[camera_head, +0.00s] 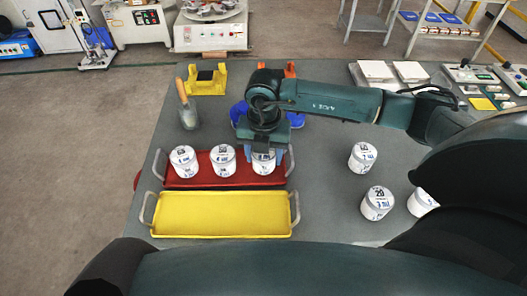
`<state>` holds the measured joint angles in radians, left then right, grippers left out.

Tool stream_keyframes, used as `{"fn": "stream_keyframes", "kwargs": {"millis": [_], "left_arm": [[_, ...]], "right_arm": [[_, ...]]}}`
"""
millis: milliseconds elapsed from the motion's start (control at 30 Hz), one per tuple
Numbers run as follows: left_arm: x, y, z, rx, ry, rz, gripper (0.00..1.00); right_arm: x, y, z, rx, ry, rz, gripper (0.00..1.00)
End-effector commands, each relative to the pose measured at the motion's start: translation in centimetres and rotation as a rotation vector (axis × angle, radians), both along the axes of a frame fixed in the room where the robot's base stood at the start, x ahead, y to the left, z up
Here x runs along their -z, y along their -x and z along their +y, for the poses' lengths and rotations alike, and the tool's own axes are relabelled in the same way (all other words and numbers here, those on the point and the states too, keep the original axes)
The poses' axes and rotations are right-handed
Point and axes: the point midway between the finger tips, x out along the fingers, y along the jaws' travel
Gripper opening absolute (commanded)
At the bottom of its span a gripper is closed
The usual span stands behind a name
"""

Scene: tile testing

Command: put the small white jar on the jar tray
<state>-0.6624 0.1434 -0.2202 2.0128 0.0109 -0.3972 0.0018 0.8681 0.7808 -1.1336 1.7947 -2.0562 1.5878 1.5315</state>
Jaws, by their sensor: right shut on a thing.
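My right gripper (265,147) points down over the right end of the red tray (238,181) and is shut on a small white jar (263,167). The gripper hides part of the jar's lid. The jar is upright, in line with two other white jars (184,160) (223,160) on the red tray; I cannot tell whether its base touches the tray. A yellow tray (222,214) with grey handles lies empty in front of the red one. My left gripper is not in view.
Several more white jars (377,203) (362,157) stand on the grey table (330,215) to the right. A trowel (186,106), a yellow stand (206,82) and blue items (238,113) are behind the trays. White tiles (376,71) and boxes lie at the back right.

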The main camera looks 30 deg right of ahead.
Motion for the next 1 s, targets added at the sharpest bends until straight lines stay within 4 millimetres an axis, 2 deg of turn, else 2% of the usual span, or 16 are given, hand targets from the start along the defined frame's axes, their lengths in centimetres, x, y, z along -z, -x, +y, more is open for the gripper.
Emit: {"fn": "stream_keyframes", "kwargs": {"millis": [333,367,600,833,933,1000], "left_arm": [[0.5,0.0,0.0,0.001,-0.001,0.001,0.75],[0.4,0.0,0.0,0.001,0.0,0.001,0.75],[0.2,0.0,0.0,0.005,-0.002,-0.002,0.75],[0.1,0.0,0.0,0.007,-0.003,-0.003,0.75],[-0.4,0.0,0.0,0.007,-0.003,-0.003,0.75],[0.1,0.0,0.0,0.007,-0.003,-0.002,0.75]], "right_arm": [[0.5,-0.1,0.0,-0.001,-0.001,-0.002,0.27],[0.4,0.0,0.0,-0.001,-0.001,-0.002,0.55],[0.3,0.0,0.0,0.0,0.0,-0.001,0.74],[0.3,0.0,0.0,0.0,0.0,-0.001,0.75],[-0.3,-0.1,0.0,0.0,0.0,-0.003,0.75],[-0.9,-0.2,0.0,-0.001,-0.002,-0.006,0.75]]}}
